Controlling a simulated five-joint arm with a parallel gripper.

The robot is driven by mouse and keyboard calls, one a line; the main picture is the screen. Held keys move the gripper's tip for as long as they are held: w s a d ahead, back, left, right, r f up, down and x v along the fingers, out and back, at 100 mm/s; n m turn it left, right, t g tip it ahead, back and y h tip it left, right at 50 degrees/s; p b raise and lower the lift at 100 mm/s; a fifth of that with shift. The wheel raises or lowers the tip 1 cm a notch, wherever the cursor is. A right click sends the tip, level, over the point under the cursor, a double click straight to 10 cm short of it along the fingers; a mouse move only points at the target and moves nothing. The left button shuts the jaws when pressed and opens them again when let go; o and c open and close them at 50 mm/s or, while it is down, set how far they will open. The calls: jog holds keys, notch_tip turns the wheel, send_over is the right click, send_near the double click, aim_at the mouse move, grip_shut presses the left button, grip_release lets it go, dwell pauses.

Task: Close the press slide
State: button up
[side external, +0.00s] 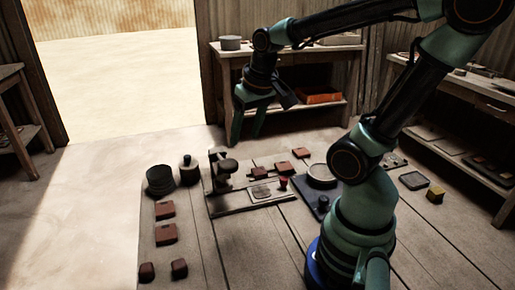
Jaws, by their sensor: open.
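The tile press (222,168) stands on the wooden work table, a dark upright with a rounded head over the left end of a flat rail base (235,208). The press slide (261,191), a flat plate with a paler panel, lies on the rail to the right of the upright. A red knob (283,183) stands at the slide's right end. My gripper (249,138) is open and empty, fingers pointing down. It appears above and behind the press, apart from it. Its exact height and depth are hard to tell.
Dark red tiles (166,234) lie left of the press, and more (283,167) lie behind it. A dark pot (160,181) and a lidded jar (189,171) stand at left. The table front is clear.

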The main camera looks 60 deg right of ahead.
aim_at(284, 178)
jog(key=s+d+f+m+g+y, duration=0.1)
jog(key=s+d+f+m+g, duration=0.1)
jog(key=s+d+f+m, duration=0.3)
jog(key=s+d+f+m+g, duration=0.1)
jog(key=d+f+m, duration=0.1)
jog(key=d, duration=0.5)
notch_tip(284, 178, down, 12)
jog(key=shift+w+a+r, duration=0.15)
jog(key=shift+r, duration=0.1)
grip_shut()
dwell(1.0)
